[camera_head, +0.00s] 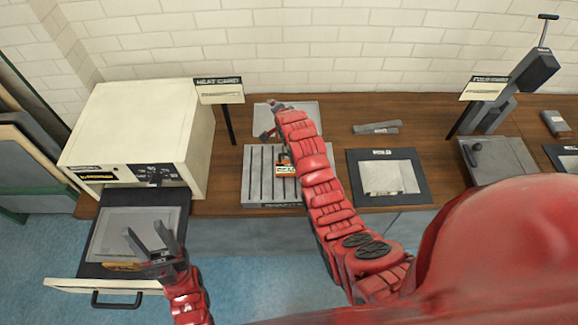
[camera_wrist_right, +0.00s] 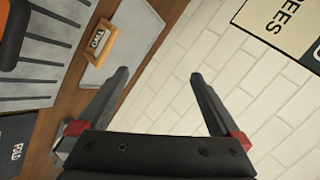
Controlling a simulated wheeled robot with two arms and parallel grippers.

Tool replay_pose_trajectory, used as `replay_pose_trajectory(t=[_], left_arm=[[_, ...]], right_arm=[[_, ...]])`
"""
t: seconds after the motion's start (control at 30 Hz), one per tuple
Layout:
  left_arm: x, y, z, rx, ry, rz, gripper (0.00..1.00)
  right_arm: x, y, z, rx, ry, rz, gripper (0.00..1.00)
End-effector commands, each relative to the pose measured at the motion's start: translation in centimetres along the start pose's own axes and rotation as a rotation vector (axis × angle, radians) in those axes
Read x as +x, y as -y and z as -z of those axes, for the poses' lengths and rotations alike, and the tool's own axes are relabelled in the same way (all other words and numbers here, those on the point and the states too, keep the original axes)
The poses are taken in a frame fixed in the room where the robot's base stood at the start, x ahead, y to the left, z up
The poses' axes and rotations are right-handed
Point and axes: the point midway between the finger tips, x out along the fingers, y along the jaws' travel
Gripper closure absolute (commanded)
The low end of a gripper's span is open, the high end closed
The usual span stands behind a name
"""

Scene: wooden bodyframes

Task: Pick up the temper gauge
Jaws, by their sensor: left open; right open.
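I cannot tell for sure which item is the temper gauge. In the right wrist view, a small orange-framed block with a dark-lettered pale face (camera_wrist_right: 99,43) lies on a light grey plate (camera_wrist_right: 130,30). An orange and black item (camera_head: 286,165) rests on the grey slotted rack (camera_head: 258,175), partly behind my right arm. My right gripper (camera_wrist_right: 160,75) is open and empty, with its left finger near the plate's edge and its right finger against the wall background. My left gripper (camera_head: 147,232) is open above the pulled-out drawer (camera_head: 100,285) at the left.
A cream oven (camera_head: 135,125) with a sign post (camera_head: 228,120) stands left. A dark-framed tray (camera_head: 430,190), a grey bar (camera_head: 377,128) and a lever press (camera_head: 515,85) are to the right. The brick wall is close behind the wooden bench (camera_head: 345,115).

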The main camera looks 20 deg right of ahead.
Motion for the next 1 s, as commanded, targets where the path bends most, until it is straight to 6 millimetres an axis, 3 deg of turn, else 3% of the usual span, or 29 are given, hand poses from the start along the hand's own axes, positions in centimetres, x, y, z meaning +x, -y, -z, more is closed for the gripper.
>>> replay_pose_trajectory(t=[0.13, 0.3, 0.5, 0.67, 1.0], left_arm=[[0.0, 0.0, 0.0, 0.0, 0.0, 0.0, 0.5], [0.0, 0.0, 0.0, 0.0, 0.0, 0.0, 0.5], [-0.1, 0.0, 0.0, 0.0, 0.0, 0.0, 0.5], [-1.2, -0.1, -0.2, 0.0, 0.0, 0.0, 0.5], [-7.3, -0.4, -1.2, 0.0, 0.0, 0.0, 0.5]], right_arm=[[-1.7, -2.2, -0.3, 0.242, 0.079, -0.354, 0.0], [-6.5, -4.2, -1.0, 0.452, 0.088, -0.697, 0.0], [-10.4, -5.1, -1.3, 0.565, 0.062, -0.905, 0.0], [-10.4, -6.1, -1.7, 0.58, 0.057, -0.936, 0.0], [-6.5, -10.7, -3.4, 0.579, 0.057, -0.931, 0.0]])
